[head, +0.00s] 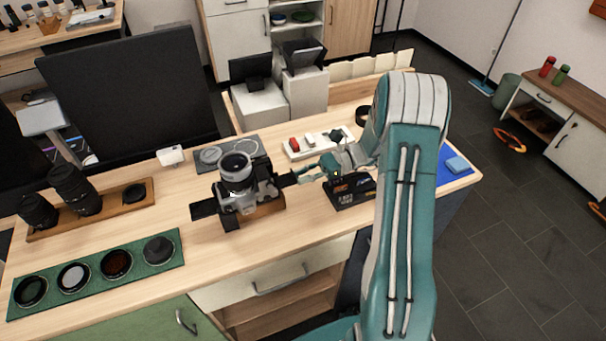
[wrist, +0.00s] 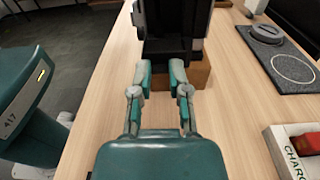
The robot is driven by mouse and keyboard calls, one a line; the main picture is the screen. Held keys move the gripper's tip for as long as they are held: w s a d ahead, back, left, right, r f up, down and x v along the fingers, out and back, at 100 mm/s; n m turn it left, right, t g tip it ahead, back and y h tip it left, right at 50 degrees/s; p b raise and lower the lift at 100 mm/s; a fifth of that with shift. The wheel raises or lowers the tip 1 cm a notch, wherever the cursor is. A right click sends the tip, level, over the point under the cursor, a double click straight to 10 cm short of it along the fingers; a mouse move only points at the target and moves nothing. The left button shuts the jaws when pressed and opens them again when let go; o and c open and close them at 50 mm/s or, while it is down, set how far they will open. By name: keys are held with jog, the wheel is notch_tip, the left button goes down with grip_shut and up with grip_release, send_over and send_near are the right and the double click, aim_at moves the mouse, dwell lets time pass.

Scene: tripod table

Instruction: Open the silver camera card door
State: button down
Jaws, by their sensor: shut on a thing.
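The silver camera (head: 237,190) stands on a wooden block on the table, its lens pointing up and its top facing the front of the table in the head view. A dark flap (head: 287,180), apparently the card door, sticks out from its right side. My gripper (head: 302,176) is at this flap and shut on it. In the wrist view my gripper (wrist: 162,76) has its two fingers around a narrow dark piece in front of the camera's black side (wrist: 172,25). The fingers partly hide the door, so its exact angle is unclear.
A green filter tray (head: 170,240) and a wooden lens tray (head: 140,205) lie left. A black box (head: 350,196) stands close to my gripper, and a white charger tray (head: 300,155) lies behind. A grey mat (head: 205,164) is behind the camera. The front tabletop is clear.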

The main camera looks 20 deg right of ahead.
jog(key=shift+w, duration=0.1)
jog(key=c, duration=0.6)
grip_release()
jog(key=shift+d, duration=0.15)
jog(key=d, duration=1.2)
jog(key=shift+r, duration=0.35)
jog(key=shift+a, duration=0.1)
